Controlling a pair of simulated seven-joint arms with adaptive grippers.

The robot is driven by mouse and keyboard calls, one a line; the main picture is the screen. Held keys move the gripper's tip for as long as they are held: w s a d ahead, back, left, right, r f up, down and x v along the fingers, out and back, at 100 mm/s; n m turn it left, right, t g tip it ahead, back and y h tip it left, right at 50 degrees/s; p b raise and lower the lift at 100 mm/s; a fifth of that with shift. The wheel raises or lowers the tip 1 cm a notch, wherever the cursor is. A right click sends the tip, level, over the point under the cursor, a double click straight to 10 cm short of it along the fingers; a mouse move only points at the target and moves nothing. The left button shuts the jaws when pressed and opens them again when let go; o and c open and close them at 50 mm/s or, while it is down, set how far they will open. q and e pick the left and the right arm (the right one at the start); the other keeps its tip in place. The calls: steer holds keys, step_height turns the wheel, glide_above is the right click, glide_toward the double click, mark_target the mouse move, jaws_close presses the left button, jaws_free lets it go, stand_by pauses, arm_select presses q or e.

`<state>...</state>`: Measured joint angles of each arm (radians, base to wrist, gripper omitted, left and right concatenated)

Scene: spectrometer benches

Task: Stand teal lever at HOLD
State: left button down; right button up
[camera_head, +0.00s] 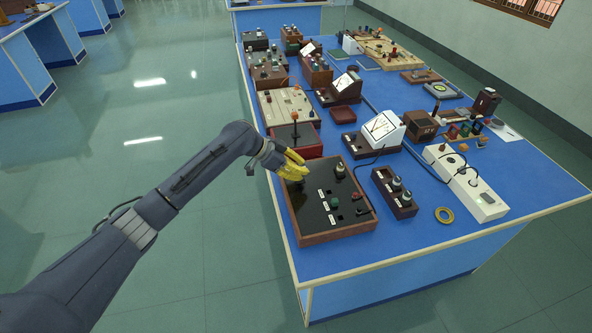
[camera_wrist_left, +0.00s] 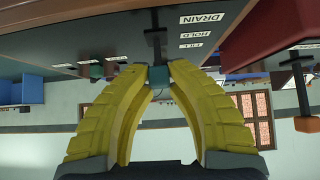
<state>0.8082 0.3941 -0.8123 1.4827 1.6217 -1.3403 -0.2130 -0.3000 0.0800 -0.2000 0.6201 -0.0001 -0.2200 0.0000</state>
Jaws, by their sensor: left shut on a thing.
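My left gripper (camera_head: 294,166) is over the far left corner of a dark panel in a wooden frame (camera_head: 338,237). In the left wrist view, which looks upside down, its yellow fingers (camera_wrist_left: 159,75) are closed around the teal tip of a lever (camera_wrist_left: 157,71). The dark stem runs from this tip to the panel. Labels DRAIN (camera_wrist_left: 199,19), HOLD (camera_wrist_left: 194,33) and FILL (camera_wrist_left: 189,46) stand in a row beside the stem. I cannot tell exactly which label the lever lines up with. In the head view the fingers hide the lever. My right gripper is not in view.
A red box with an orange-tipped lever (camera_head: 295,117) stands just behind the panel. The panel also carries a green knob (camera_head: 335,202) and a red knob (camera_head: 356,196). A dark box with several posts (camera_head: 393,192) stands to its right.

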arm_select(q)
steer(key=shift+w+d+y, duration=0.1)
steer(key=shift+d+y, duration=0.25)
steer(key=shift+y, duration=0.25)
steer(key=c, duration=1.3)
jaws_free()
steer(key=v, duration=1.2)
steer(key=shift+w+r, duration=0.1)
steer(key=shift+w, duration=0.1)
